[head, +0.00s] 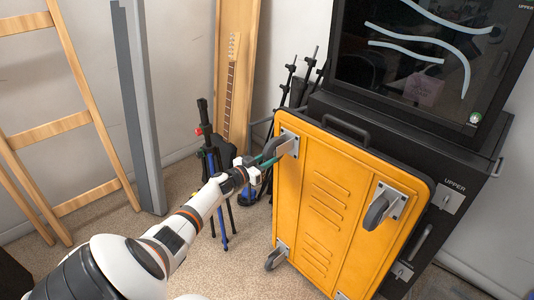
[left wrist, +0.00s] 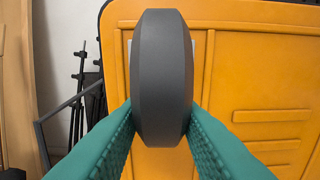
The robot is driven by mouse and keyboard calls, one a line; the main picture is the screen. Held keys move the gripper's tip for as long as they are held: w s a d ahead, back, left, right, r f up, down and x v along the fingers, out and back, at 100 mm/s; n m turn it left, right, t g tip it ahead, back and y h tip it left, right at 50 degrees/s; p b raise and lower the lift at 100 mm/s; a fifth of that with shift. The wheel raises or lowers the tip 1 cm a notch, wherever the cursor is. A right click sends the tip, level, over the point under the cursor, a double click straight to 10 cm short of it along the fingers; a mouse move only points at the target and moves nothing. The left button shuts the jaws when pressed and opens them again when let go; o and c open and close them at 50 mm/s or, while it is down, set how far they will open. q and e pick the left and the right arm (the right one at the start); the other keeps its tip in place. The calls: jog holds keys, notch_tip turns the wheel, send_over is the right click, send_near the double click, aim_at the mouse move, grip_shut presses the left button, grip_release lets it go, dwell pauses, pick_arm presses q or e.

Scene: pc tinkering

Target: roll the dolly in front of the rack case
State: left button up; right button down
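The dolly (head: 318,205) is a yellow panel with a dark rim. It stands on edge, its underside and grey casters facing me, close against the front of the black rack case (head: 452,165). My left gripper (head: 272,157) reaches the dolly's upper left caster. In the left wrist view, its teal fingers (left wrist: 160,120) press on both sides of that caster's dark wheel (left wrist: 162,75), with the yellow underside (left wrist: 255,90) behind. My right gripper is not in view.
A black-framed glass panel case (head: 430,50) sits atop the rack case. Black stands (head: 295,85) and a guitar (head: 232,75) with blue-and-black stands (head: 213,165) are left of the dolly. A wooden ladder (head: 60,125) leans on the left wall. Carpet (head: 180,195) between is bare.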

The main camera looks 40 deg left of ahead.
pick_arm(q)
jog(key=o, duration=0.4)
jog(key=shift+a, duration=0.1)
jog(key=shift+s, duration=0.1)
jog(key=s+p, duration=0.2)
jog(key=s, duration=1)
jog(key=shift+a, duration=0.15)
